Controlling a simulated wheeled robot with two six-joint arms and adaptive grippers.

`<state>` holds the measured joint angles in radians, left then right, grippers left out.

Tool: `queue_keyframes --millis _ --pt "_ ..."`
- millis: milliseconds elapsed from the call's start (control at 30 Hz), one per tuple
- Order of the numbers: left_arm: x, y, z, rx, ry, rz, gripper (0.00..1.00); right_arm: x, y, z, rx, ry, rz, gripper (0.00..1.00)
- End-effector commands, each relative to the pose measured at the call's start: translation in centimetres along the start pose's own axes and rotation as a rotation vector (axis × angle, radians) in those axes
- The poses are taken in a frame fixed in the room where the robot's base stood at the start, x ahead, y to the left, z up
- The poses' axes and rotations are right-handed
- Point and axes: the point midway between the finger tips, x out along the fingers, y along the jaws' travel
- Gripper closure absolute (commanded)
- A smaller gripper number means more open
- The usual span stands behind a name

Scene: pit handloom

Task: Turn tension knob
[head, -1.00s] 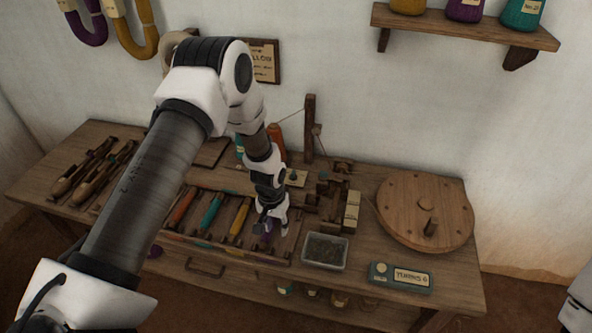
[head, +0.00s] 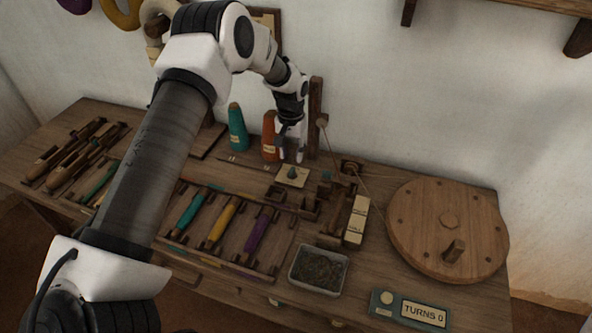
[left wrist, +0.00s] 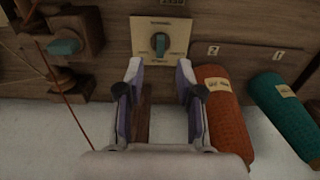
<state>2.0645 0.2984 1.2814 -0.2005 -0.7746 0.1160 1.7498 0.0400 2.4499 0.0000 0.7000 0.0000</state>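A dark teal knob (head: 292,172) stands on a small cream plate (head: 283,182) towards the back of the bench. The left wrist view shows the knob (left wrist: 160,43) near the top middle, its plate (left wrist: 147,24) carrying small print that I cannot read clearly. My left gripper (head: 291,158) is just behind and above the plate, pointing down. In the left wrist view its two fingers (left wrist: 159,78) are apart with nothing between them, and the knob shows just beyond the tips. A second teal knob (left wrist: 65,47) sits on a wooden block to the left there. My right gripper is not in view.
An orange cone (left wrist: 222,110) and a teal cone (left wrist: 285,115) stand close beside the gripper. A wooden post (head: 315,115) with a thread rises behind it. A round wooden wheel (head: 425,205), metal tray (head: 318,283) and TURNS counter (head: 385,297) lie to the right.

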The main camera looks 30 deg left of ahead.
Motion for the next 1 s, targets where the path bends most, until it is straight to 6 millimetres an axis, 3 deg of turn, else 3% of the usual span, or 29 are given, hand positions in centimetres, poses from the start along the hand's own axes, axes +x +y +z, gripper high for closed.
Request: queue_keyframes --millis 333,633,667,700,767,1000 --pt "6.1 0.0 0.1 0.001 -0.001 -0.001 0.64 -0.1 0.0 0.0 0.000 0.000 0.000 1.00" --pt "6.8 0.0 0.0 0.001 0.000 0.000 0.64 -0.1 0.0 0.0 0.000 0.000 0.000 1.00" --pt "6.8 0.0 0.0 0.001 0.000 0.000 0.67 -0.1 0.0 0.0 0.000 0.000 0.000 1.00" --pt "6.8 0.0 0.0 0.001 0.000 0.000 0.81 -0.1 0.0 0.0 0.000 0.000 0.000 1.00" --pt "6.8 0.0 0.0 0.001 0.000 0.000 1.00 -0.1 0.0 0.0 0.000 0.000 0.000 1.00" --pt "6.8 0.0 0.0 0.001 0.000 0.000 1.00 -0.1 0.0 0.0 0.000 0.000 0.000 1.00"
